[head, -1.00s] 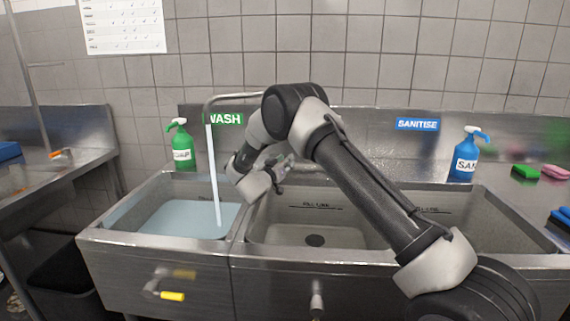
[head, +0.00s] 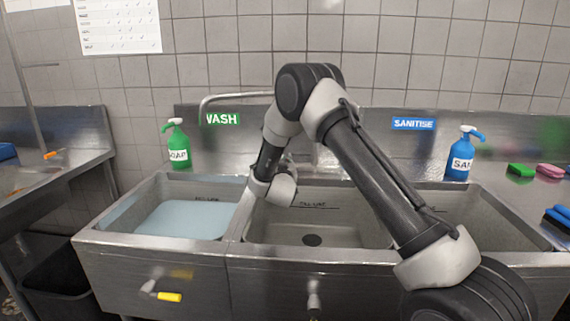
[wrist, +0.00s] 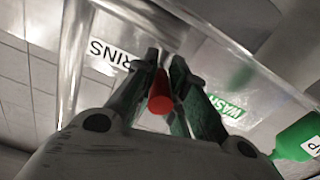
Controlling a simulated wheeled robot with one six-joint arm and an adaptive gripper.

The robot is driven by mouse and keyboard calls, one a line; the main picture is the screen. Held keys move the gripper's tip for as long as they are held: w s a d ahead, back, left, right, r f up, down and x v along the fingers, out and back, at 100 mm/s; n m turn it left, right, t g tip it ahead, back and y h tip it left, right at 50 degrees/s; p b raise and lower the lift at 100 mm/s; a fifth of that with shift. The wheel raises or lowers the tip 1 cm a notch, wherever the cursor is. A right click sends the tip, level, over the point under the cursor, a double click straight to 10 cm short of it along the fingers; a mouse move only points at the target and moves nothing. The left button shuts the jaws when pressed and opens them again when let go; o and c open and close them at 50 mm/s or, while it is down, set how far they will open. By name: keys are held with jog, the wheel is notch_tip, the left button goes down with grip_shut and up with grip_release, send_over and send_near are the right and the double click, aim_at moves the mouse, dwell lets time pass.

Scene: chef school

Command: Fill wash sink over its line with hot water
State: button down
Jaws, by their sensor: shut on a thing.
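The wash sink (head: 128,238) is the left basin and holds pale blue water (head: 185,220). Its fill line mark (head: 207,199) shows on the back wall right by the water's far edge; I cannot tell which is higher. The curved tap spout (head: 235,97) reaches over the wash sink, and no stream falls from it. My gripper (wrist: 165,75) is shut on a red tap handle (wrist: 160,97) in the wrist view, near the green WASH label (wrist: 225,107). In the head view my arm hides the fingers and the handle.
The middle basin (head: 285,232) shows a bare drain. A third basin lies right, partly behind my arm. A green soap bottle (head: 178,148) stands behind the wash sink; a blue sanitiser bottle (head: 462,155) stands right. A yellow-tipped lever (head: 168,297) is on the front panel.

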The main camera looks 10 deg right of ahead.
jog(key=shift+f, duration=0.15)
jog(key=c, duration=1.4)
grip_release()
jog(key=shift+s, duration=0.1)
jog(key=v, duration=1.2)
